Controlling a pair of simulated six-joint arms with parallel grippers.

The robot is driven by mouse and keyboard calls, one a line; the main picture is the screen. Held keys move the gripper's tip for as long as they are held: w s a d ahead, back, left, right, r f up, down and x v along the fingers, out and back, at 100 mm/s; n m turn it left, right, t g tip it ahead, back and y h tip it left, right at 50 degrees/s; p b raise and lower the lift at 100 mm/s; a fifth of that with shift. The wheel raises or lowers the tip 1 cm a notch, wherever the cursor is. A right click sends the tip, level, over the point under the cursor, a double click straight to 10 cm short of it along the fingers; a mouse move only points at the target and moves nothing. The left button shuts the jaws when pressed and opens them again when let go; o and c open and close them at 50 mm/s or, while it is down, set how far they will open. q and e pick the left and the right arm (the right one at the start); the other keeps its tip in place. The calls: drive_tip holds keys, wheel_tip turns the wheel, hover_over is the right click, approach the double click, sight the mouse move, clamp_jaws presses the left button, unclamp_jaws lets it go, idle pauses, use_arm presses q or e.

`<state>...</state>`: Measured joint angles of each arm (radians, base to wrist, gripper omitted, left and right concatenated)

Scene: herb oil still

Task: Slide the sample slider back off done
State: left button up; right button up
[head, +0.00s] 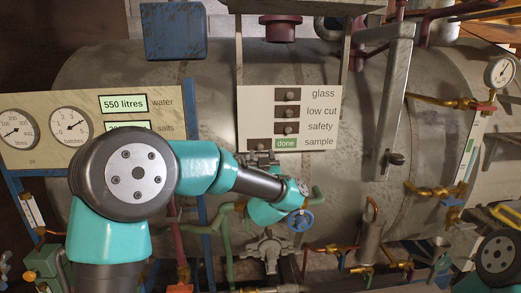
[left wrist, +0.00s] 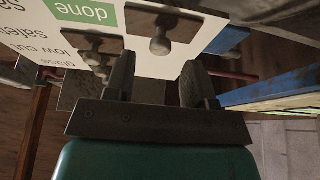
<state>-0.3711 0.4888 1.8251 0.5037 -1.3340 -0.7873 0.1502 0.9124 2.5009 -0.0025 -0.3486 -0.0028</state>
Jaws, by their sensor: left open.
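The sample slider (head: 260,147) is a small knob on a dark plate, at the lowest row of the cream panel (head: 262,105). The green "done" label (head: 286,143) shows to its right, beside the word "sample". My left gripper (head: 262,157) is just below the slider in the head view. In the left wrist view the gripper (left wrist: 158,80) is open, with its two fingers spread and nothing between them. The slider's round knob (left wrist: 160,46) is just ahead of the gap between the fingertips. My right gripper is not in view.
The glass (head: 292,95), low cut (head: 291,112) and safety (head: 289,129) sliders sit close above on the same panel. A blue valve wheel (head: 300,220) and green pipes lie below. A gauge board (head: 165,101) stands left; a long grey lever (head: 396,100) hangs right.

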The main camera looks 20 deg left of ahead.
sight(260, 148)
use_arm(q)
drive_tip(key=shift+x, duration=1.9)
drive_tip(key=shift+c, duration=0.4)
clamp_jaws()
